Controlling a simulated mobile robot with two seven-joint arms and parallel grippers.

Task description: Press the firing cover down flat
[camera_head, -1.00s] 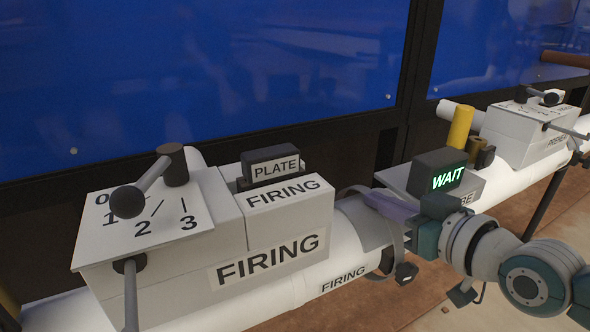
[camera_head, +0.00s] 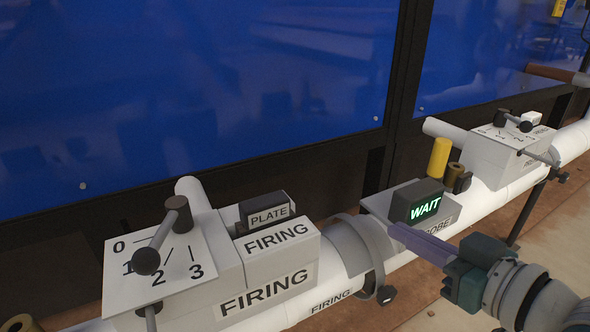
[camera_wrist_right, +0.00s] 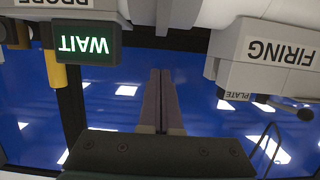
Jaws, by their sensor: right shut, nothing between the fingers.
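A grey curved cover (camera_head: 362,240) sits on the white pipe, right of the box marked FIRING (camera_head: 265,290). A dark knob (camera_head: 387,295) is at its lower front edge. I cannot tell whether the cover lies fully flat. My right gripper (camera_head: 397,231) is shut and empty, its purple-grey fingers pointing left just right of the cover, in front of the WAIT display. In the right wrist view the shut fingers (camera_wrist_right: 160,75) show below the pipe, with a grey curved part (camera_wrist_right: 178,14) beyond them. Any contact is unclear. My left gripper is not in view.
A lit WAIT display (camera_head: 424,207) stands on the probe unit, with a yellow cylinder (camera_head: 439,157) behind. A PLATE block (camera_head: 267,216) and a dial panel with levers (camera_head: 160,260) are at left. Blue panels (camera_head: 200,90) close off the back.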

